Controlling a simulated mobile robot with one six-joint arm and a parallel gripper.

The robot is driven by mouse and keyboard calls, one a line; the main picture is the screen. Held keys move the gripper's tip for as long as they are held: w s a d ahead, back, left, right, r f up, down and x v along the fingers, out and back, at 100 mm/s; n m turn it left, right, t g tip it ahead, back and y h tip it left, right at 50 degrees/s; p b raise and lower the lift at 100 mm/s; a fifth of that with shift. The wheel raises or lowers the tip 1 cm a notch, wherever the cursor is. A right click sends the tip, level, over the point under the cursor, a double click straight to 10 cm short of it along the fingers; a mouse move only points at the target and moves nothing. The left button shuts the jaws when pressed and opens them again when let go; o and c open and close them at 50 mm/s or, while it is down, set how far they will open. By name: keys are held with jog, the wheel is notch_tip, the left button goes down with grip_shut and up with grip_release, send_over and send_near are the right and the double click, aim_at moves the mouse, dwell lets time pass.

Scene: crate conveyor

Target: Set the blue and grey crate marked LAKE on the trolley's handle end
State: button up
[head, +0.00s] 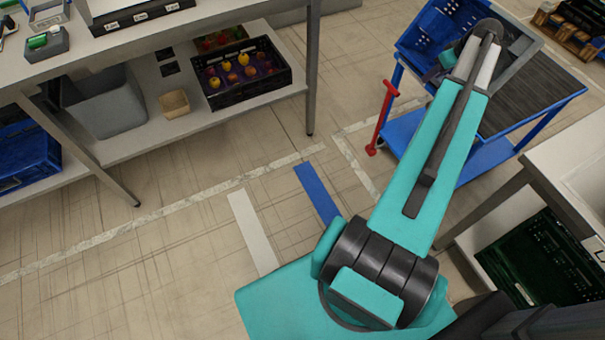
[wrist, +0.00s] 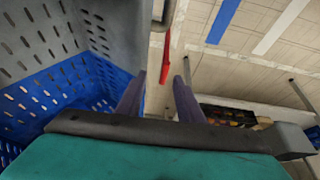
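The blue and grey crate (head: 428,38) stands on the end of the trolley (head: 535,92) nearer the red handle (head: 384,118), partly hidden by my arm in the head view. No LAKE marking is readable. In the wrist view, its slotted blue and grey walls (wrist: 62,82) fill the left side. My gripper (wrist: 160,92) is open, its two dark fingers apart with floor and the red handle showing between them. It is beside the crate; the left finger is close to the wall, and I cannot tell whether they touch.
A workbench with a lower shelf stands at left, holding a black crate of fruit (head: 247,75), a grey bin (head: 103,105) and a small box. A blue crate (head: 27,155) is at far left. A table with a dark green crate (head: 545,262) stands at right. The middle floor is clear.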

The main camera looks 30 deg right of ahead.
jog(key=w+a+f+g+y, duration=0.1)
jog(key=a+f+g, duration=0.1)
jog(key=a+f, duration=0.8)
jog(key=w+a+f+g+y, duration=0.15)
jog(key=a+f, duration=0.45)
jog(key=a, duration=0.7)
jog(key=w+a+f+g, duration=0.1)
jog(key=a+f, duration=0.7)
jog(key=a, duration=0.4)
jog(key=s+a+f+g, duration=0.1)
jog(key=s+a+f, duration=0.3)
jog(key=a, duration=0.3)
jog(key=s+a+f+g, duration=0.2)
jog(key=s+a+f, duration=0.2)
jog(key=a, duration=0.3)
jog(key=s+a+f+g+h, duration=0.1)
jog(key=s+a+f, duration=0.1)
jog(key=s+a, duration=0.3)
jog(key=s+a+f+g+h, duration=0.1)
jog(key=s+a+f, duration=0.2)
jog(key=s, duration=0.7)
jog(key=a, duration=0.2)
jog(key=shift+a+f+g, duration=0.35)
jog(key=shift+a, duration=0.05)
jog(key=shift+r, duration=0.1)
notch_tip(320, 180, up, 3)
jog(key=p, duration=0.3)
jog(key=shift+o, duration=0.3)
